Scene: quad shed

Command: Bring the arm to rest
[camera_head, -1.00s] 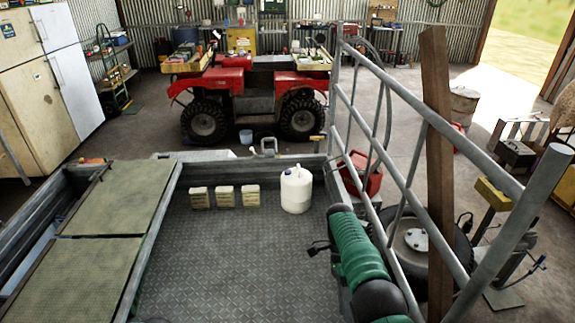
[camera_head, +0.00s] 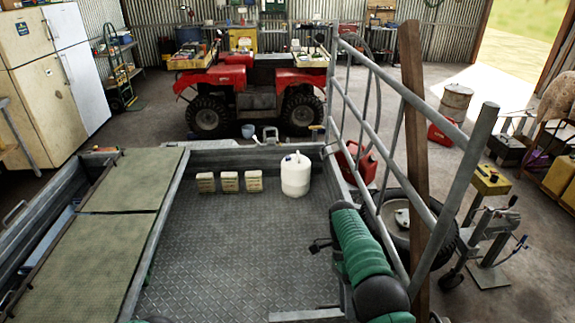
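My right arm, green and black, reaches in from the bottom right over the right side of the trailer bed (camera_head: 235,250). My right gripper (camera_head: 319,245) shows as a small dark shape at the left of the arm's far end. Its fingers are too small and dark to read, and nothing can be made out in it. Only a sliver of green and black, likely my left arm, shows at the bottom edge; my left gripper is out of view.
A white jug (camera_head: 296,176) and several small cartons (camera_head: 230,181) stand at the bed's far end. Green panels (camera_head: 85,250) cover its left side. A mesh-less rail gate (camera_head: 372,130) and wooden post (camera_head: 412,150) rise close to my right arm. A red quad (camera_head: 253,85) stands beyond.

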